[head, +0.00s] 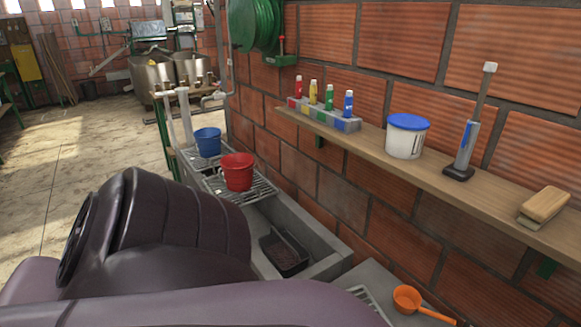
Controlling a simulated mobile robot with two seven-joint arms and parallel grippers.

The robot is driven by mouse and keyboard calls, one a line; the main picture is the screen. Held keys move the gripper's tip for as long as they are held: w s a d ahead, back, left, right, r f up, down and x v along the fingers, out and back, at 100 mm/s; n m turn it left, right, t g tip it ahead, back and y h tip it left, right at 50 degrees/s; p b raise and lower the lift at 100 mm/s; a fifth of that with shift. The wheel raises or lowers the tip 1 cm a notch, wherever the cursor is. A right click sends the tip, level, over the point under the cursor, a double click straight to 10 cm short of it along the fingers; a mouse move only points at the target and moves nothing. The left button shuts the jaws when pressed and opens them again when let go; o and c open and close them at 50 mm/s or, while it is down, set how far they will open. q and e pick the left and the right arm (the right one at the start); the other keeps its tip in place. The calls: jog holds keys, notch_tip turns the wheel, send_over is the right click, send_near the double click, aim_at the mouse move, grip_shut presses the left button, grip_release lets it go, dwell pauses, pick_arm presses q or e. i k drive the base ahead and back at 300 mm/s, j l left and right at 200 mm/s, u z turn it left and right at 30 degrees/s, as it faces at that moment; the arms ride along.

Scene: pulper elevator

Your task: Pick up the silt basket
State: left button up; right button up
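A dark, box-shaped basket (285,254), which looks like the silt basket, sits inside the grey concrete trough (327,266) below the brick wall. Its open top faces up and its inside is dark. My dark purple arm links fill the lower left and cover the trough's near left part. Neither of my grippers shows in the head view, so I cannot see whether they are open or shut.
An orange scoop (408,299) lies at the front right. A wooden shelf (365,142) above holds several bottles, a white tub (406,138) and a brush (543,204).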

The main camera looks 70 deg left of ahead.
aim_at(288, 255)
jog(key=l+u, duration=0.15)
jog(key=u, duration=0.2)
jog(key=i+l+u, duration=0.1)
jog(key=u, duration=0.25)
jog(key=j+u, duration=0.1)
jog(key=u, duration=0.75)
jog(key=j+u, duration=0.15)
jog(key=u, duration=0.7)
jog(key=j+z, duration=0.2)
jog(key=j, duration=1.05)
jog(key=i+j+z, duration=0.1)
jog(key=j, duration=0.3)
jog(key=i+j, duration=0.3)
jog(key=i+j+z, duration=0.15)
jog(key=i+j, duration=0.15)
jog(key=i, duration=0.25)
jog(key=i+j+z, duration=0.2)
jog(key=i+j, duration=0.15)
jog(key=i, duration=0.15)
